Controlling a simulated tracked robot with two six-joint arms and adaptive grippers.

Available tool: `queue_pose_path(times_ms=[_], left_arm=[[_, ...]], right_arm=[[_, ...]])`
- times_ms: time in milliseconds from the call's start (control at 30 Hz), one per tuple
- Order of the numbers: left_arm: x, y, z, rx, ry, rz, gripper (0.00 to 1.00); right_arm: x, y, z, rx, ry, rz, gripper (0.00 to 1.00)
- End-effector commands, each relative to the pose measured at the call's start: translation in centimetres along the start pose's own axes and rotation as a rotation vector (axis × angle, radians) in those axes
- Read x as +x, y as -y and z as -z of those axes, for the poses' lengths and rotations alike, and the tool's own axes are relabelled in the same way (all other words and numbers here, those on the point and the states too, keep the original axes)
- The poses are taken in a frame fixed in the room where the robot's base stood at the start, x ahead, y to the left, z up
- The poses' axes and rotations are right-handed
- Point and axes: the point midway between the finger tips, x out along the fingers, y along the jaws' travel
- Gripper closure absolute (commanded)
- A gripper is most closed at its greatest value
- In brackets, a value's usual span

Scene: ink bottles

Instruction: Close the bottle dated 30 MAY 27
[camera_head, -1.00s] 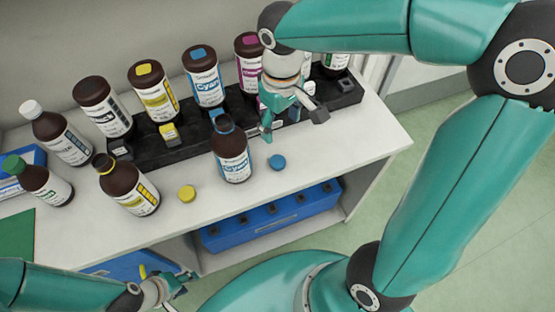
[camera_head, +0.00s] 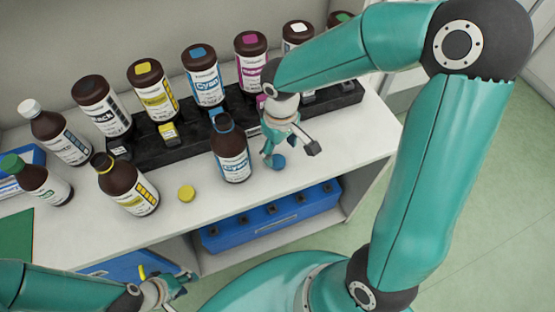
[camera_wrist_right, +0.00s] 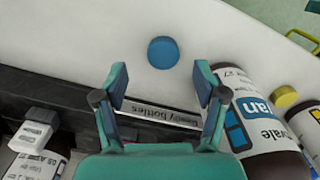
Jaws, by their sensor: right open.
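An uncapped cyan bottle (camera_head: 231,152) stands upright on the white bench; its label side also shows in the right wrist view (camera_wrist_right: 262,120). A loose blue cap (camera_head: 278,162) lies on the bench to its right. An uncapped yellow bottle (camera_head: 126,186) stands further left, with a loose yellow cap (camera_head: 187,193) beside it. I cannot read any date. My right gripper (camera_head: 290,151) is open and empty above the blue cap. In the right wrist view the blue cap (camera_wrist_right: 163,52) lies just beyond the fingertips. My left gripper (camera_head: 165,291) is low at the front, its jaws unclear.
A black rack (camera_head: 185,147) with small tabs runs along the bench, with several capped bottles behind it. A white-capped bottle (camera_head: 60,135) and a green-capped bottle (camera_head: 40,182) stand at the left. A blue crate (camera_head: 270,222) sits on the shelf below. The front bench strip is mostly clear.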

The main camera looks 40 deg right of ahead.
Motion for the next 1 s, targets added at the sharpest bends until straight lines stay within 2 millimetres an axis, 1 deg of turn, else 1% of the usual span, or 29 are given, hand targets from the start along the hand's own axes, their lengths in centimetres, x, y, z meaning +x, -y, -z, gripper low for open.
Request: queue_pose_path(times_ms=[200, 300, 400, 700, 767, 900, 967, 1000], left_arm=[[-0.2, -0.1, 0.0, 0.000, 0.000, 0.000, 0.60], [-0.1, -0.1, 0.0, 0.000, 0.000, 0.000, 0.60], [-0.1, -0.1, 0.0, 0.000, 0.000, 0.000, 0.60], [-0.1, -0.1, 0.0, 0.000, 0.000, 0.000, 0.60], [-0.1, -0.1, 0.0, 0.000, 0.000, 0.000, 0.60], [-0.1, -0.1, 0.0, 0.000, 0.000, 0.000, 0.60], [-0.1, -0.1, 0.0, 0.000, 0.000, 0.000, 0.60], [-0.1, -0.1, 0.0, 0.000, 0.000, 0.000, 0.60]], right_arm=[[3.2, 0.4, -0.1, 0.000, 0.005, 0.001, 0.29], [4.2, 0.4, -0.1, -0.001, 0.003, 0.001, 0.29], [4.6, 0.4, -0.1, 0.000, 0.002, 0.001, 0.29], [4.6, 0.4, 0.0, 0.000, 0.001, 0.001, 0.29], [4.6, 0.4, 0.0, -0.001, 0.001, 0.001, 0.37], [4.6, 0.4, 0.0, -0.001, 0.001, 0.001, 0.61], [4.6, 0.4, 0.0, -0.001, 0.001, 0.001, 0.71], [4.6, 0.4, 0.0, -0.001, 0.001, 0.001, 0.72]])
